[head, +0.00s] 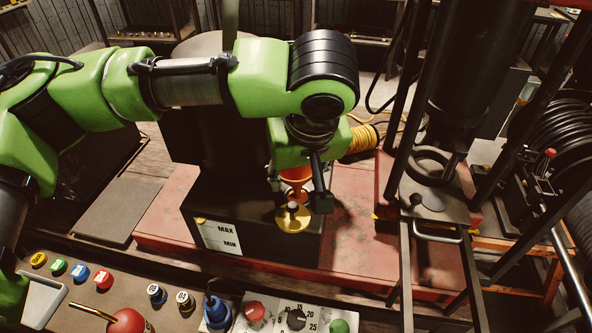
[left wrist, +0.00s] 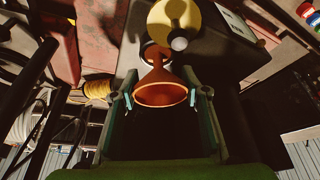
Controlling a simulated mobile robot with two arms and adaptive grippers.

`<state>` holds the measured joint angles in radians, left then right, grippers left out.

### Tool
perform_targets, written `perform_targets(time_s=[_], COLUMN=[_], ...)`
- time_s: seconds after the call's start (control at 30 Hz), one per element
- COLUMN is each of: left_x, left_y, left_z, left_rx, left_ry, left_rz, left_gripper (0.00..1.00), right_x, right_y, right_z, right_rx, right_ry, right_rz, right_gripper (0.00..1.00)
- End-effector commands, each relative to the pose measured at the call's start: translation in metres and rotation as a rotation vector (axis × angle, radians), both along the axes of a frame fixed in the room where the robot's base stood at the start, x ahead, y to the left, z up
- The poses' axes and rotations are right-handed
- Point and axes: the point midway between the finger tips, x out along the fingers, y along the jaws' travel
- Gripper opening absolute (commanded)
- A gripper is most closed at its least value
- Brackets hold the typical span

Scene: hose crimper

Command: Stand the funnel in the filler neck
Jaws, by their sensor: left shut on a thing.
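The orange funnel (head: 295,174) is held below my left wrist in the head view, over the black tank (head: 262,240) with the MAX/MIN label. My left gripper (head: 298,190) is shut on it, one finger on each side. In the left wrist view the funnel (left wrist: 162,93) shows its wide mouth toward the camera, between the fingertips, and its spout points at the filler neck (left wrist: 150,53), a round opening in the tank top. Whether the spout tip is inside the neck or just above it I cannot tell. My right gripper is not in view.
A yellow cap with a knob (head: 292,218) is on the tank top beside the funnel. A control panel with buttons (head: 140,295) lies in front. A black-framed press (head: 435,200) stands at the right. A yellow hose coil (head: 362,138) is behind. The red platform (head: 345,235) has bare room.

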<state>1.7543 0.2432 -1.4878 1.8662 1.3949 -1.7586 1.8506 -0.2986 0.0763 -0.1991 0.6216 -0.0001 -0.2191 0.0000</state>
Motion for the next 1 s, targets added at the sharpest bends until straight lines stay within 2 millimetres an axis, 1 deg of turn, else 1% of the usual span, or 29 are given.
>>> perform_targets(time_s=[0.03, 0.33, 0.37, 0.4, 0.43, 0.8, 0.87, 1.0], left_x=[-0.006, -0.005, -0.004, -0.004, -0.004, -0.003, -0.005, -0.012], left_y=[0.0, -0.001, -0.001, -0.001, -0.001, -0.001, -0.002, -0.004], left_z=[-0.009, -0.006, -0.006, -0.005, -0.005, -0.002, 0.002, 0.021], left_rx=[0.006, 0.002, 0.002, 0.001, 0.001, 0.002, 0.001, 0.0], left_ry=[0.02, 0.013, 0.013, 0.012, 0.012, 0.008, 0.006, 0.005], left_rz=[-0.008, -0.008, -0.008, -0.008, -0.008, -0.005, -0.006, -0.006], left_gripper=[0.06, 0.06, 0.44, 0.55, 0.61, 0.61, 0.61, 0.61], right_x=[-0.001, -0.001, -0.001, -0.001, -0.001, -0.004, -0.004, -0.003], right_y=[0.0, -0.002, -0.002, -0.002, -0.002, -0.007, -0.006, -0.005], right_z=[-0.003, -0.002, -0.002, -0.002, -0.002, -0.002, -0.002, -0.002], right_rx=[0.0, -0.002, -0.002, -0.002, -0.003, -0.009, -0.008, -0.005], right_ry=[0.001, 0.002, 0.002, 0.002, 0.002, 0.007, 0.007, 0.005], right_rz=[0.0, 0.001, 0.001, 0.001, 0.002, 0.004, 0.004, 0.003], right_gripper=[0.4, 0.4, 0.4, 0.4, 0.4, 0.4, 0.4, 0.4])
